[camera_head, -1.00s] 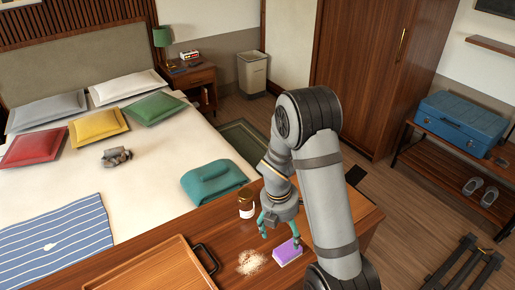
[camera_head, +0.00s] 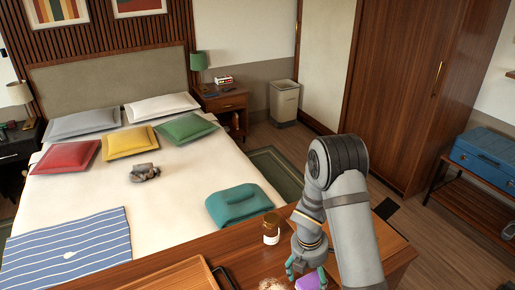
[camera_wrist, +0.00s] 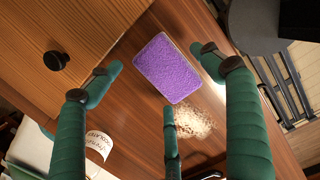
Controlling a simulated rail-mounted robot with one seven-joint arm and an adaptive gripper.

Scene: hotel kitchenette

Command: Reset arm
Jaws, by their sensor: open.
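My gripper (camera_head: 306,270) is low over the wooden table at the foot of the bed, its teal fingers pointing down. In the wrist view my gripper (camera_wrist: 158,75) has its fingers spread wide and open, with nothing held. A purple sponge (camera_wrist: 167,68) lies on the table beneath and between the fingers. The sponge also shows at the bottom edge of the head view (camera_head: 312,281), partly cut off.
Pale crumbs (camera_wrist: 196,122) lie beside the sponge. A brown jar (camera_head: 271,229) stands left of my gripper. A wooden tray (camera_head: 175,279) is further left. The bed with a folded teal blanket (camera_head: 243,204) lies behind the table.

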